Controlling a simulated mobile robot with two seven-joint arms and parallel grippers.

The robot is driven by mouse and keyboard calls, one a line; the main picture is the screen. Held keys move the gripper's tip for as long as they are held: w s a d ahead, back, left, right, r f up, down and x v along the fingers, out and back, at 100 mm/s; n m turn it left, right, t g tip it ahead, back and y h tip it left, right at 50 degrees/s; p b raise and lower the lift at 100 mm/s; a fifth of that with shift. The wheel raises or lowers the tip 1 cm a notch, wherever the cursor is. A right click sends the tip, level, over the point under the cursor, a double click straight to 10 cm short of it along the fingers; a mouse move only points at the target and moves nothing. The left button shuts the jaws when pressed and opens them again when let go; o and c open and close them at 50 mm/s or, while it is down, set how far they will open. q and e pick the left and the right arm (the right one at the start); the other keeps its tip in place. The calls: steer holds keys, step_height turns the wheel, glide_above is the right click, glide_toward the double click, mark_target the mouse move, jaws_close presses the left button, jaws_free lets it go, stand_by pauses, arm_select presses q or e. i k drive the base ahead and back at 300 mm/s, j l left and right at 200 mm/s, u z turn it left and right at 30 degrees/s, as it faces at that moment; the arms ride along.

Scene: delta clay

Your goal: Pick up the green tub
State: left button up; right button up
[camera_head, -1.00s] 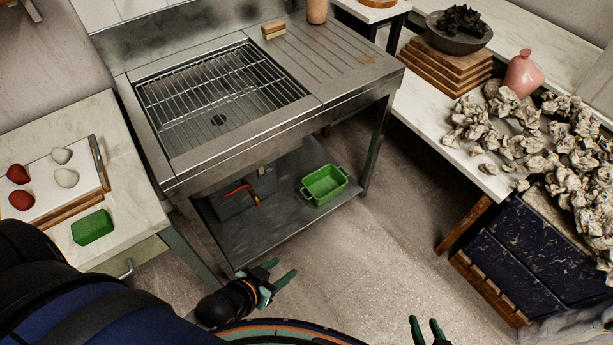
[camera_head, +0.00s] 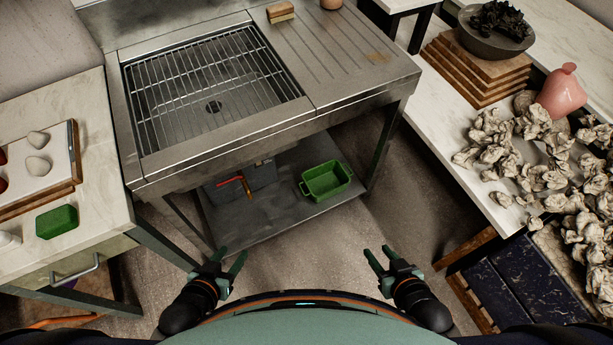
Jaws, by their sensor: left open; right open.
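A green tub (camera_head: 326,181) with small end handles sits upright on the low metal shelf under the steel sink. A second green object (camera_head: 57,222), box-shaped, lies on the white counter at the left, and I cannot tell whether it is a tub or a solid block. My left gripper (camera_head: 232,261) is open and empty, in front of the shelf and below-left of the tub in the picture. My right gripper (camera_head: 377,260) is open and empty, below-right of the tub. Neither gripper touches anything.
The steel sink (camera_head: 345,104) with a wire rack (camera_head: 208,85) overhangs the low shelf (camera_head: 262,221). A dark box (camera_head: 262,174) with a red-orange item stands left of the tub. Sink legs flank the shelf. Crumpled clay-like lumps (camera_head: 500,165) cover the right counter. Floor before the shelf is clear.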

mark_target(322, 182)
steer(key=i+l+u, duration=0.15)
steer(key=l+u, duration=0.25)
steer(key=i+l+u, duration=0.1)
steer(key=l+u, duration=0.2)
steer(key=u, duration=0.15)
